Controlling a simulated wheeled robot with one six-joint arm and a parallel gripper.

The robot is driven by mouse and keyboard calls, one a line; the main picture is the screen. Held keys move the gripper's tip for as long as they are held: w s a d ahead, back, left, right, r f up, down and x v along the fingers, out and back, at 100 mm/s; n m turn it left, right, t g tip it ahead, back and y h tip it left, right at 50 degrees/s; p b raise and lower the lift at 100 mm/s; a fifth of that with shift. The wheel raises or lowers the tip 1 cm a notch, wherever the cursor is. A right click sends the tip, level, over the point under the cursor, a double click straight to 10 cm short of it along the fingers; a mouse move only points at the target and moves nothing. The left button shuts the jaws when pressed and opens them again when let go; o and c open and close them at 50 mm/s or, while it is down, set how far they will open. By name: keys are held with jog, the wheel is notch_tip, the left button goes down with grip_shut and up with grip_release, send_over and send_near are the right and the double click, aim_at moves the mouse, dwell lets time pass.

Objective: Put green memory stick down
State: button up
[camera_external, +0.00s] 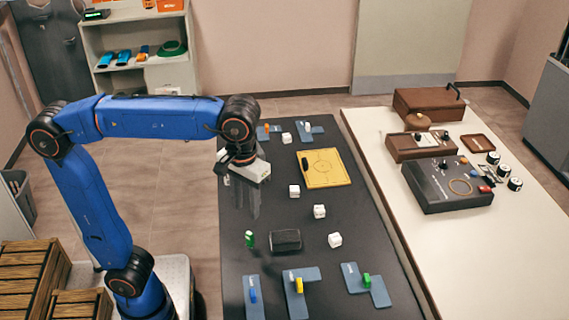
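A small green piece (250,239) stands upright on the dark table (300,268), left of a black box. Another small green piece (367,280) is on a blue stepped plate (378,294) at the table's near right. At this size I cannot tell which one is the memory stick. My gripper (250,178) is over the table's left side, beyond the upright green piece and apart from it in the picture.
A black box (286,241) and several white cubes (319,211) are on the dark table. A yellow board (323,168) lies farther back. Blue plates with yellow (299,285) and blue (253,296) pieces line the near edge. A white table (440,240) with devices adjoins on the right.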

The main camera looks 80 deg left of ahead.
jog(key=s+a+f+m+t, duration=0.2)
jog(key=s+a+f+m, duration=0.2)
jog(key=s+f, duration=0.6)
jog(key=s+a+f+m+t, duration=0.2)
jog(key=s+a+f+m, duration=0.3)
jog(key=s+a+f, duration=0.2)
notch_tip(320, 180, down, 5)
jog(key=s, duration=0.2)
jog(key=shift+s+r+t, duration=0.15)
jog(key=shift+s+t, duration=0.2)
jog(key=shift+t, duration=0.05)
